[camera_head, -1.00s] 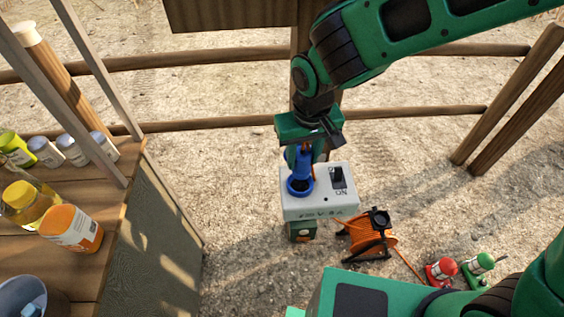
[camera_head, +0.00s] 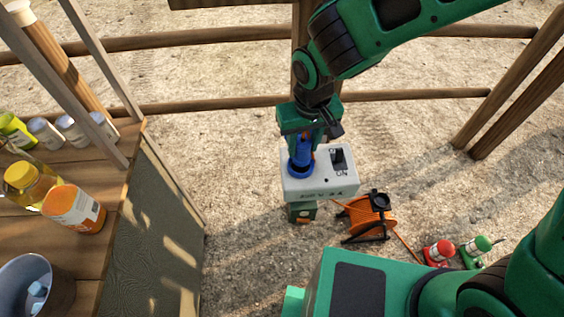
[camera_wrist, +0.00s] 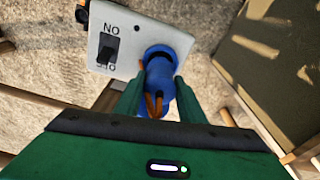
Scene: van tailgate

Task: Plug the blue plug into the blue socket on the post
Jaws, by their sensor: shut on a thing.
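The blue plug (camera_wrist: 160,88) is between the fingers of my gripper (camera_wrist: 158,92), which is shut on it; an orange cable leaves its back. The blue socket (camera_head: 299,171) is a round blue ring on the light grey box on the post. It also shows in the wrist view (camera_wrist: 160,51). The plug's front end is at the socket's opening and appears lined up with it. How deep it sits is hidden. My gripper (camera_head: 309,138) is just above the box in the head view.
The grey box (camera_head: 325,186) carries a black switch marked ON. An orange cable reel (camera_head: 369,218) stands right of the post's foot. Red (camera_head: 438,252) and green (camera_head: 476,248) plugs or bottles lie farther right. A wooden shelf (camera_head: 112,215) with jars stands left.

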